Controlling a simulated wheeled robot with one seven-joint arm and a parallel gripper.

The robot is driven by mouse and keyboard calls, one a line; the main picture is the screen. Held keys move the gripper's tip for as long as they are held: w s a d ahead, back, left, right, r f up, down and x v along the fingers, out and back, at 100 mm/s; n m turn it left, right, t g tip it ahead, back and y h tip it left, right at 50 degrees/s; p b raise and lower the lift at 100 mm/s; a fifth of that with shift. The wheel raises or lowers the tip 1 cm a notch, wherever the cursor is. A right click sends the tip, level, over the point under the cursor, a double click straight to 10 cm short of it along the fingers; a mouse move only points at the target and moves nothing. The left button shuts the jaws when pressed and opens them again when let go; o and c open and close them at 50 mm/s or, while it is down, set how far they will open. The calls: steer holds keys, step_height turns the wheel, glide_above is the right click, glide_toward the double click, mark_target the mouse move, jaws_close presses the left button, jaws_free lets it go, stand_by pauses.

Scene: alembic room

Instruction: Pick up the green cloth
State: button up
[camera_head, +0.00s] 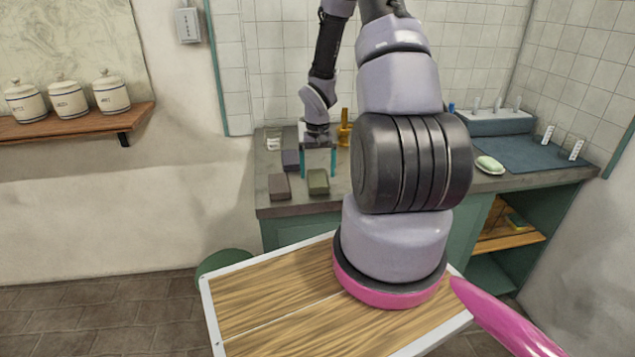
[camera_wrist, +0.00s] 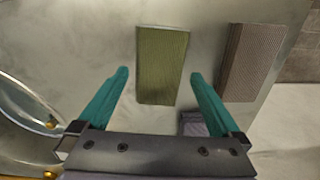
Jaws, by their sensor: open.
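The green cloth (camera_head: 318,181) is a small folded olive-green block lying on the grey counter (camera_head: 340,197), near its front edge. In the wrist view the green cloth (camera_wrist: 162,65) lies ahead of the fingertips, roughly centred between them. My gripper (camera_head: 318,168) has two teal fingers and points down above the counter, just behind the cloth in the head view. In the wrist view my gripper (camera_wrist: 158,75) is open, with nothing between its fingers. Whether the fingertips touch the counter cannot be told.
A brown cloth (camera_head: 279,187) lies left of the green one; a dark purple-grey cloth (camera_head: 290,160) lies behind it. A soap dish (camera_head: 489,166) and blue mat (camera_head: 525,153) are at right.

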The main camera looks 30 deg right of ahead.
mark_target(318, 178)
step_height(318, 178, down, 2)
steer(key=shift+f, duration=0.1)
steer(key=c, duration=1.1)
step_height(318, 178, up, 10)
steer(key=shift+r, duration=0.1)
